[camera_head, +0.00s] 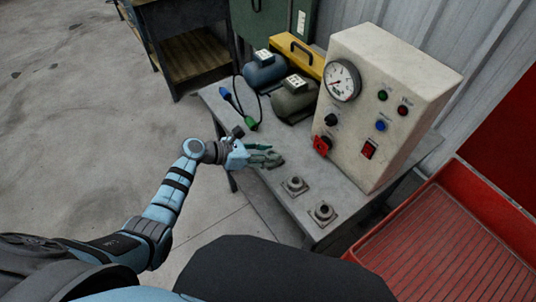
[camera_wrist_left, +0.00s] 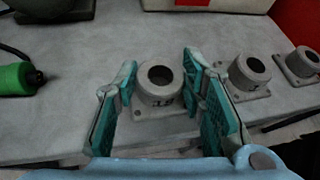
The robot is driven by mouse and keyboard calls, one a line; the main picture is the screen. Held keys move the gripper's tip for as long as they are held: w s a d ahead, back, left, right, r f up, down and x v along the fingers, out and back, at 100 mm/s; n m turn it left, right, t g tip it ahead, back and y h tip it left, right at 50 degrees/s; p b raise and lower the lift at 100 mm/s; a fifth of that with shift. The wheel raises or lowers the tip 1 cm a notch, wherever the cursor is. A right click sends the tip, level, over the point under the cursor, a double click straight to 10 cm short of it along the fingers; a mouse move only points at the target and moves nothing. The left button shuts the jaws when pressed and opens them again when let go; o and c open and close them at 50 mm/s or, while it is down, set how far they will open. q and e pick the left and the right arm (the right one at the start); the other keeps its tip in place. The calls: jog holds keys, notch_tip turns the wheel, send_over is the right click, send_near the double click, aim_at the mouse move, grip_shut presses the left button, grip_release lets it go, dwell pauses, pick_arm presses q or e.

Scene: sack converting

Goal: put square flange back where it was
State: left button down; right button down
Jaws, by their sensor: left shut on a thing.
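My left gripper (camera_head: 264,157) is over the grey workbench, its arm coming in from the left. In the left wrist view its two teal-padded fingers (camera_wrist_left: 163,104) are shut on a grey square flange (camera_wrist_left: 160,88), one on each side. The flange has a round collar with an open bore, a square base and a dark mark on its front. It is upright, at or just above the bench top; I cannot tell which. In the head view the gripper mostly hides it. My right gripper is not in view.
Two similar flanges (camera_head: 295,185) (camera_head: 323,213) stand in a row nearer the bench's front end. A control box (camera_head: 372,100) with a gauge stands behind. Blue and green connectors (camera_head: 225,93) (camera_head: 250,124) lie left. A red tray (camera_head: 445,245) is at right.

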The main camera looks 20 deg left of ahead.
pick_arm(q)
jog(key=c, duration=1)
grip_release()
jog(key=shift+f, duration=0.1)
jog(key=shift+c, duration=0.2)
jog(key=shift+r, duration=0.3)
jog(key=v, duration=1.2)
jog(key=shift+p, duration=0.45)
